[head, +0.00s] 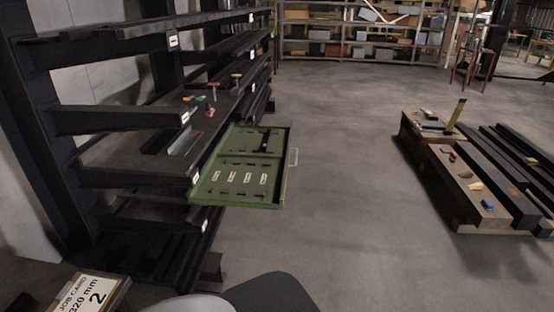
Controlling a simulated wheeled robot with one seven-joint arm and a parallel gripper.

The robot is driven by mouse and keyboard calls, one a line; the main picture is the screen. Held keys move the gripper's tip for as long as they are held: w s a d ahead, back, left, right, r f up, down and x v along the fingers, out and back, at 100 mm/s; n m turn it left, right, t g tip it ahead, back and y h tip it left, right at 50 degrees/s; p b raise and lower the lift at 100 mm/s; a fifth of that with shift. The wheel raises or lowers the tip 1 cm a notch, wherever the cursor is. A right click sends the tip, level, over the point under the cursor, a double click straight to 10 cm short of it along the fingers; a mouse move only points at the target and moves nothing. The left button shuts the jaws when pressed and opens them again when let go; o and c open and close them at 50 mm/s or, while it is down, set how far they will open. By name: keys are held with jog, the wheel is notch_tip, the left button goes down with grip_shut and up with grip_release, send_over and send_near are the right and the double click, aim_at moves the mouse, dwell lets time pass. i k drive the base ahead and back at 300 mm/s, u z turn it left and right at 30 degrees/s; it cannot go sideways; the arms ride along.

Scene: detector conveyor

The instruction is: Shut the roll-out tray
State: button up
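The green roll-out tray (279,187) sticks out to the right from the dark rack (140,158) in the head view. It is pulled well out over the floor. A pale handle (293,157) stands on its right edge. Several small white-labelled items lie in its near compartment, and a dark item lies in the far one. My gripper is not in view.
Small red, green and yellow items (212,87) lie on a rack shelf above the tray. Timbers and dark bars (500,200) lie low at the right. A job card (93,293) is at the lower left. The floor (345,160) between tray and timbers is clear.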

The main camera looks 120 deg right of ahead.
aim_at(237, 173)
jog(key=z, duration=0.05)
jog(key=k, duration=1.55)
jog(key=z, duration=3.6)
